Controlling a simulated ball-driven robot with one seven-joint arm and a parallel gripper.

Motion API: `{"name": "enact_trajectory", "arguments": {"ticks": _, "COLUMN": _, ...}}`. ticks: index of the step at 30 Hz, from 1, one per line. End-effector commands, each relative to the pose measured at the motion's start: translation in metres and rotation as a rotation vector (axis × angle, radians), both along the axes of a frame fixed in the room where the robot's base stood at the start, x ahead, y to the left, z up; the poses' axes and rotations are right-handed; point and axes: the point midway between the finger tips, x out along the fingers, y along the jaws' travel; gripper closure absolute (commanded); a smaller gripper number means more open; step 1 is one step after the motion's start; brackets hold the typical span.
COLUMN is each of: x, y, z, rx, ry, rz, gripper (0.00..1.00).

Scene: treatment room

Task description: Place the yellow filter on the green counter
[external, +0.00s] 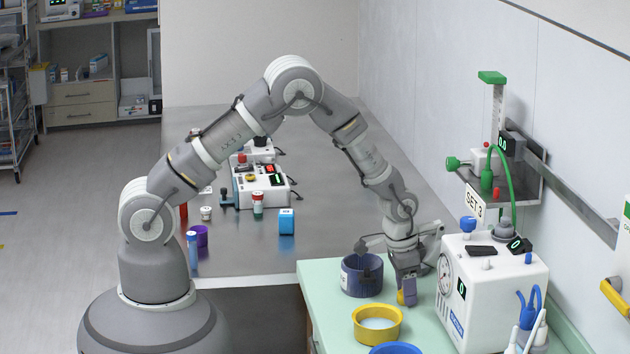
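A small yellow piece (401,297), which may be the yellow filter, shows at the lower end of my gripper (406,291). It is mostly hidden by a purple-grey fingertip, and I cannot tell whether it is gripped or only beside the finger. My gripper points down, low over the green counter (325,285), between a dark blue tub and a white machine. Whether the yellow piece touches the counter is not clear. A yellow round dish (377,324) with a pale inside stands on the counter just in front of my gripper.
The dark blue tub (361,276) is close on the left. The white machine (495,295) stands close on the right. A blue dish (396,348) is at the front edge of view. The grey table (330,215) behind holds a blue box (286,222) and small containers.

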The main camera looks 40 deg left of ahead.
Motion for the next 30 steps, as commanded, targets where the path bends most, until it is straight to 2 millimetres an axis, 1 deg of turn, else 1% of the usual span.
{"name": "enact_trajectory", "arguments": {"ticks": 1, "x": 0.000, "y": 0.000, "z": 0.000, "rx": 0.000, "ry": 0.000, "rz": 0.000, "gripper": 0.42}}
{"name": "enact_trajectory", "arguments": {"ticks": 2, "x": 0.000, "y": 0.000, "z": 0.000, "rx": 0.000, "ry": 0.000, "rz": 0.000, "gripper": 0.35}}
{"name": "enact_trajectory", "arguments": {"ticks": 3, "x": 0.000, "y": 0.000, "z": 0.000, "rx": 0.000, "ry": 0.000, "rz": 0.000, "gripper": 0.33}}
{"name": "enact_trajectory", "arguments": {"ticks": 11, "x": 0.000, "y": 0.000, "z": 0.001, "rx": 0.000, "ry": 0.000, "rz": 0.000, "gripper": 0.33}}
{"name": "enact_trajectory", "arguments": {"ticks": 14, "x": 0.000, "y": 0.000, "z": 0.009, "rx": 0.000, "ry": 0.000, "rz": 0.000, "gripper": 0.33}}
{"name": "enact_trajectory", "arguments": {"ticks": 17, "x": -0.002, "y": 0.002, "z": 0.027, "rx": -0.002, "ry": -0.001, "rz": 0.001, "gripper": 0.33}}
{"name": "enact_trajectory", "arguments": {"ticks": 24, "x": -0.008, "y": 0.008, "z": 0.084, "rx": -0.003, "ry": -0.001, "rz": 0.001, "gripper": 0.33}}
{"name": "enact_trajectory", "arguments": {"ticks": 27, "x": -0.010, "y": 0.010, "z": 0.103, "rx": -0.001, "ry": -0.001, "rz": 0.000, "gripper": 0.33}}
{"name": "enact_trajectory", "arguments": {"ticks": 30, "x": -0.012, "y": 0.012, "z": 0.115, "rx": -0.001, "ry": -0.001, "rz": -0.001, "gripper": 0.33}}
